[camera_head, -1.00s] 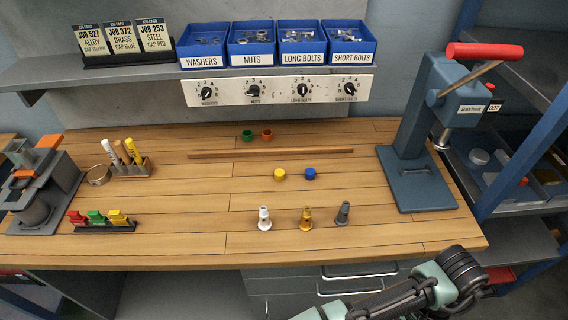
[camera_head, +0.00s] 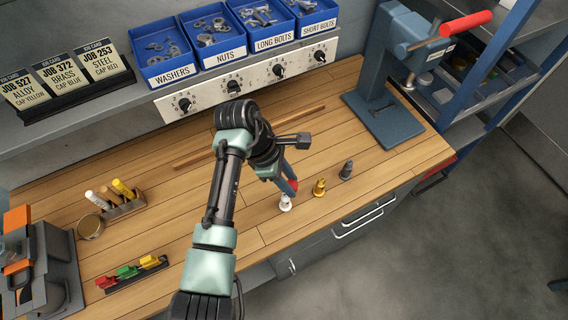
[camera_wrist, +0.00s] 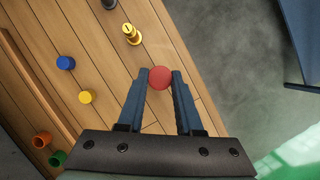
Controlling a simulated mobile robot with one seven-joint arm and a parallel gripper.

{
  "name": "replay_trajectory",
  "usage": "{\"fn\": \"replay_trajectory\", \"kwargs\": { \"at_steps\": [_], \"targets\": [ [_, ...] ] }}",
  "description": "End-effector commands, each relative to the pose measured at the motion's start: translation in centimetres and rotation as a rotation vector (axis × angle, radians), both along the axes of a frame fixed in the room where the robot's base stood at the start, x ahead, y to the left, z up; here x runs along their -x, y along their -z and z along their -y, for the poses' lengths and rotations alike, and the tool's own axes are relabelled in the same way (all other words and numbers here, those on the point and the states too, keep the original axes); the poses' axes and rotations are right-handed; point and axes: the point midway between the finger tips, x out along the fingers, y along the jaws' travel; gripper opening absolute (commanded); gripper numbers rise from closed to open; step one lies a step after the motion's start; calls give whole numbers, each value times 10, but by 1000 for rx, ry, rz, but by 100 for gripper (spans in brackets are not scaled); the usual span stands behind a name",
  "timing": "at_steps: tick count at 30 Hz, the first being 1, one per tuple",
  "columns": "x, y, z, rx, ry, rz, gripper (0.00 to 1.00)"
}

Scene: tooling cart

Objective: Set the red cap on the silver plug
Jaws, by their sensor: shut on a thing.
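My gripper (camera_wrist: 160,79) is shut on the red cap (camera_wrist: 159,77), which sits between the fingertips in the wrist view. The pale silver plug (camera_head: 285,203) stands upright on the bench, just below the fingertips. In the wrist view the silver plug is hidden behind the cap and fingers. I cannot tell whether cap and plug touch.
A brass plug (camera_head: 319,187) and a dark grey plug (camera_head: 346,170) stand right of the silver one. Blue (camera_wrist: 65,62) and yellow (camera_wrist: 87,97) caps and orange (camera_wrist: 41,140) and green (camera_wrist: 57,158) rings lie on the bench. A press (camera_head: 385,115) stands at the right.

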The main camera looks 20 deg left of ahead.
Motion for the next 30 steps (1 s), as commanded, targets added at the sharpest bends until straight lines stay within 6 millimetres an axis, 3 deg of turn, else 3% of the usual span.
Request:
{"fn": "replay_trajectory", "kwargs": {
  "at_steps": [6,30],
  "targets": [
    [0,-6,-16,0,-152,-1,0],
    [0,38,-15,-2,-147,-1,0]
  ]
}}
